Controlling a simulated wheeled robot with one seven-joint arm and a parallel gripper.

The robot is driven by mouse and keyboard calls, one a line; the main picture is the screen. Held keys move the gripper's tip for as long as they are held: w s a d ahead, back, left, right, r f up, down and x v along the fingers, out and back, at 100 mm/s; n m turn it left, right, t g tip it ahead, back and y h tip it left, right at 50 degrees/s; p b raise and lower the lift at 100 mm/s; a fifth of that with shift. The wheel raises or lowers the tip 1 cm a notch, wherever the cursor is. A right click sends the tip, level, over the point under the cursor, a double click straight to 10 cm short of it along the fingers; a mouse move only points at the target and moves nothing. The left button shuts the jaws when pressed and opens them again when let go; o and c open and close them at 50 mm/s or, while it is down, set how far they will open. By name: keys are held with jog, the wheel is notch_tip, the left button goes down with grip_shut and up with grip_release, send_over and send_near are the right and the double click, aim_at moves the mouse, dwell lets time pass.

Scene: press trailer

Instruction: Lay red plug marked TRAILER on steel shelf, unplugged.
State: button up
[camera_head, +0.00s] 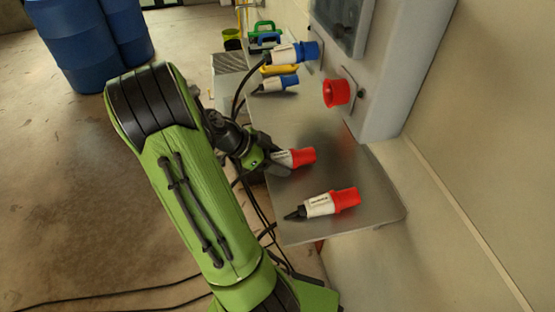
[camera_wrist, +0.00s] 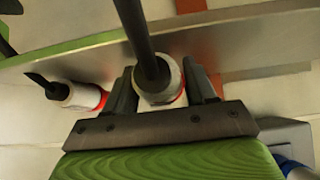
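Two plugs with red ends and white labelled bodies are at the steel shelf (camera_head: 300,222); their lettering is too small to read, so I cannot tell which says TRAILER. The farther red plug (camera_head: 302,156) is at my gripper (camera_head: 278,157), partly hidden by it. In the wrist view, my gripper (camera_wrist: 160,78) has a finger close against each side of this plug (camera_wrist: 158,97), with its black cable running up. I cannot tell whether it touches the shelf. The nearer red plug (camera_head: 333,202) lies on the shelf, apart from my gripper; it also shows in the wrist view (camera_wrist: 80,96).
The red socket (camera_head: 337,93) on the grey cabinet (camera_head: 398,75) is empty. Cables hang beside the shelf. Blue barrels (camera_head: 85,40) stand at upper left.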

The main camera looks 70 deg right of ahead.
jog(key=o, duration=0.4)
jog(key=p+v, duration=0.4)
jog(key=v, duration=1.1)
jog(key=shift+w+r+p, duration=0.25)
jog(key=shift+p, duration=0.15)
jog(key=shift+a, duration=0.15)
